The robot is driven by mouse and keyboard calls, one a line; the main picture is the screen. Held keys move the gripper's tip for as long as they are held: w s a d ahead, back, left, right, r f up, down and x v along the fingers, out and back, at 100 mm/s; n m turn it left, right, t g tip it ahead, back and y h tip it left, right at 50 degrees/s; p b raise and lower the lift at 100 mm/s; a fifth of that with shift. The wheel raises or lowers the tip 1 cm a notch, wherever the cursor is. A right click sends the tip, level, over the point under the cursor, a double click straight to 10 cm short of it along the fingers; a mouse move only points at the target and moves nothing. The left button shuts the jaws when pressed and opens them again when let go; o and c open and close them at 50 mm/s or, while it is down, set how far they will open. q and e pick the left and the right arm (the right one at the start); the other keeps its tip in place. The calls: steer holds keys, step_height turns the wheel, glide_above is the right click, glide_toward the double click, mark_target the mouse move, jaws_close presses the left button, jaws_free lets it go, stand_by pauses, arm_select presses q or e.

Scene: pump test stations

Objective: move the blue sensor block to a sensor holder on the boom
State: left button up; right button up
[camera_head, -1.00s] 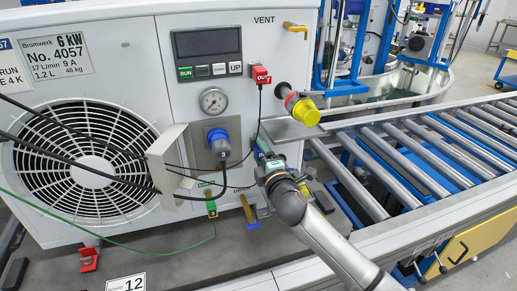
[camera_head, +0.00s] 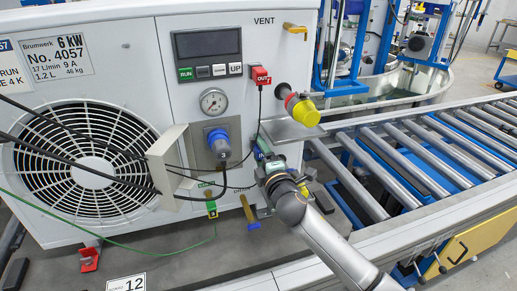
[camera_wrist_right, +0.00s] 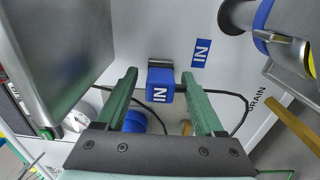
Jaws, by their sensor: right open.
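In the head view my right gripper (camera_head: 266,158) is close to the machine front, right of the blue round plug (camera_head: 218,143), and hides the block. A red OUT block (camera_head: 261,76) sits higher on the front with its own cable. I cannot make out the boom for certain. My left gripper is out of view.
A pipe with a yellow cap (camera_head: 306,113) juts out above my right gripper, next to a flat grey plate (camera_head: 290,131). A yellow drain lever (camera_wrist_right: 291,125) is to the right in the wrist view. A roller conveyor (camera_head: 430,150) fills the right side. Black cables cross the fan (camera_head: 70,165).

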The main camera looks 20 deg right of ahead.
mark_target(262, 155)
stand_by(0.4)
jaws_close()
stand_by(0.4)
steer(key=shift+s, duration=0.1)
stand_by(0.4)
steer(key=shift+s+p, duration=0.75)
steer(key=shift+s, duration=0.6)
steer(key=shift+s+d+p, duration=0.1)
steer(key=shift+s+p, duration=0.3)
steer(key=shift+s, duration=1.15)
